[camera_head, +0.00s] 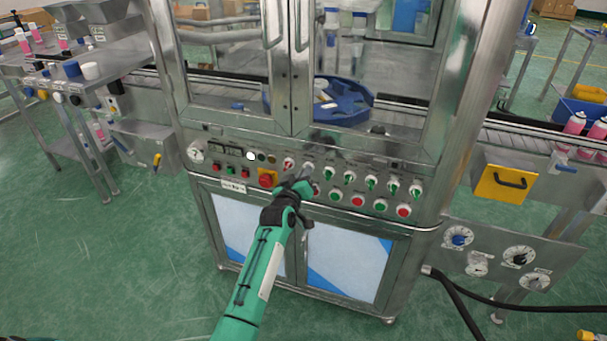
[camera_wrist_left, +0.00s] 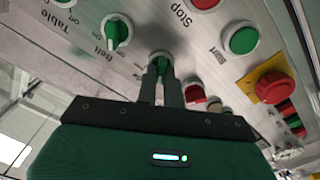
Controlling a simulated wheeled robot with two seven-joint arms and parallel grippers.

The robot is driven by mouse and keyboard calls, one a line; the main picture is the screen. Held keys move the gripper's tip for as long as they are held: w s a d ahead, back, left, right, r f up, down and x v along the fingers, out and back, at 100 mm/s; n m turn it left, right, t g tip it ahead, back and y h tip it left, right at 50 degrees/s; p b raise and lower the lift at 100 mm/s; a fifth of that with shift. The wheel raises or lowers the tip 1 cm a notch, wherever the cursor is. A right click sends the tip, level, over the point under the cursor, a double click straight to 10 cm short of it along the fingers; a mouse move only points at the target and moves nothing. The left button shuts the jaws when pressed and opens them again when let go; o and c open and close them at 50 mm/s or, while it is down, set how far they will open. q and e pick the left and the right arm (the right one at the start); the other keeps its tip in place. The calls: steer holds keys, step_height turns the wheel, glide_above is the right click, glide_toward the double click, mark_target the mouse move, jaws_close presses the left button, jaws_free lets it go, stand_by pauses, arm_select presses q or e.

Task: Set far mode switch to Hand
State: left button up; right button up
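The control panel (camera_head: 325,183) of the steel machine carries a row of green-handled rotary switches. My left gripper (camera_head: 303,178) is at the panel, near the left end of this row. In the left wrist view my gripper (camera_wrist_left: 161,82) has its two fingers close together on either side of a green switch knob (camera_wrist_left: 160,64), seemingly shut on it. The fingers hide much of this knob and its label. Beside it is another green switch (camera_wrist_left: 116,33), near the word "Belt". I cannot read which switch is the far mode switch. My right gripper is not in view.
A red emergency button (camera_head: 267,178) on a yellow plate sits just left of my gripper; it also shows in the wrist view (camera_wrist_left: 272,88). Green and red push buttons (camera_head: 357,200) lie below the switches. Steel doors with handles (camera_head: 298,40) rise above the panel.

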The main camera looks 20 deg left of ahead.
arm_select(q)
steer(key=o, duration=0.4)
